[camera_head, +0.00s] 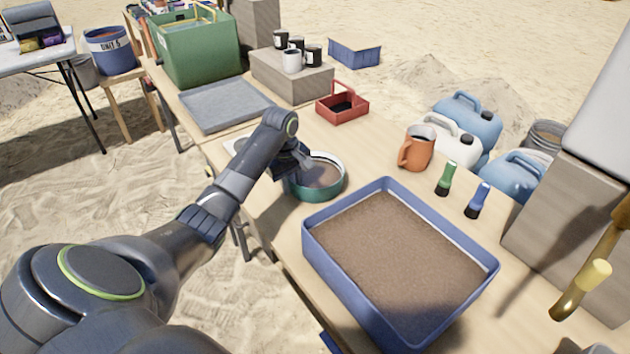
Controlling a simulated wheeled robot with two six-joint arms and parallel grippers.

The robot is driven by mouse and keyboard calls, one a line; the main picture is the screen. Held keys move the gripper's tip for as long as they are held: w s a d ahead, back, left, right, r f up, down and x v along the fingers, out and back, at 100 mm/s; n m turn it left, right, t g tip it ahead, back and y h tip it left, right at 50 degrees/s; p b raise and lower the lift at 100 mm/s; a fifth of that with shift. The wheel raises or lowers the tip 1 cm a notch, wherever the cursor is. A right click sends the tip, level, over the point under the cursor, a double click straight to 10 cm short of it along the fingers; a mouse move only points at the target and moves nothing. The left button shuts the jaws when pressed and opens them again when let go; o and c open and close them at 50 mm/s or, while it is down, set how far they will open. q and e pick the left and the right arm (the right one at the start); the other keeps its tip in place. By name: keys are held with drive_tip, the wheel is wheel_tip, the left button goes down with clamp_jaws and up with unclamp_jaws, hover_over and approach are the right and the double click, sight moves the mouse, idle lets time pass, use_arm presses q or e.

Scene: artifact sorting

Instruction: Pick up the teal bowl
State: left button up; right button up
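The teal bowl (328,190) sits on the wooden table, just behind the left corner of a blue tray. It has a pale rim and looks to hold brown soil. My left gripper (304,168) is at the bowl's left rim, pointing down toward it. The fingers are small and partly hidden by the wrist, so I cannot tell whether they are apart or closed on the rim. My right gripper is not in view.
The blue tray (313,231) of brown soil stands close in front. An orange mug (417,148), green and blue brushes (446,178), and a red caddy (343,105) stand around. A grey tray (226,104) lies behind my arm. Bare table lies right of the bowl.

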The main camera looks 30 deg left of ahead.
use_arm(q)
drive_tip(key=shift+c, duration=0.5)
clamp_jaws()
drive_tip(key=shift+r, duration=0.1)
idle(0.7)
